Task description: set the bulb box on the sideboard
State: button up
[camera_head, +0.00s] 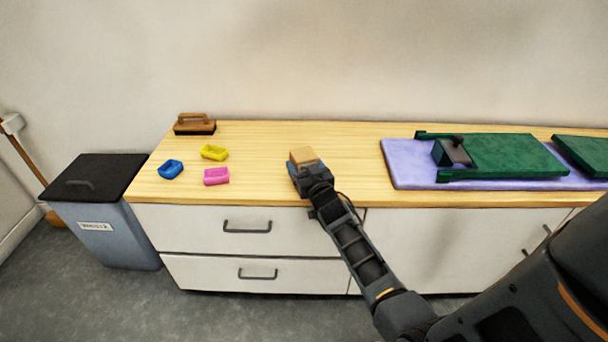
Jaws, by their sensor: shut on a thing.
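The bulb box (302,155) is a small box with a tan top, and a bit of blue shows at its left side. My gripper (303,167) is shut on it. The gripper hides most of the box's near side. The sideboard has white drawers and doors with dark handles.
On the left of the top are a brush (195,124) and small blue (171,169), yellow (214,152) and pink (216,176) pieces. On the right, a green tray-like thing (510,155) lies on a lilac mat (403,173). A lidded bin (112,232) stands left.

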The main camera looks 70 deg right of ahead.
jog(key=shift+f, duration=0.5)
jog(key=shift+f, duration=0.2)
jog(key=o, duration=1.1)
jog(key=shift+r, duration=0.1)
